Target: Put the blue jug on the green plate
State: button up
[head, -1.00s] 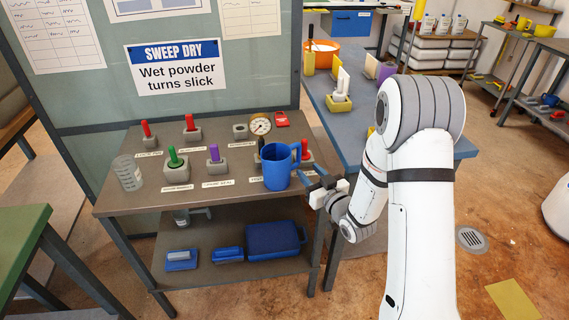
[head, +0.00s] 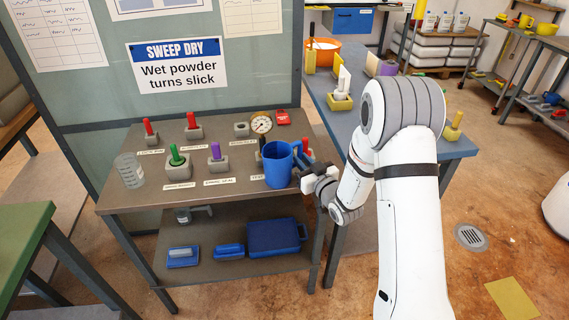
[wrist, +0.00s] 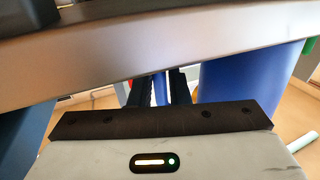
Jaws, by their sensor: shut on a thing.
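The blue jug (head: 278,166) stands upright at the right front corner of the grey bench, with its handle to the right. My gripper (head: 299,172) is at the jug's right side, shut on its handle. I cannot make out a green plate in these frames.
The grey bench (head: 135,195) holds red, green and purple handled pieces in blocks, a gauge (head: 261,122) and a clear beaker (head: 129,170). A blue case (head: 276,236) lies on its lower shelf. A blue table (head: 455,145) is behind my arm; a green table (head: 22,225) is at left.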

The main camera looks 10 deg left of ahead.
grip_shut()
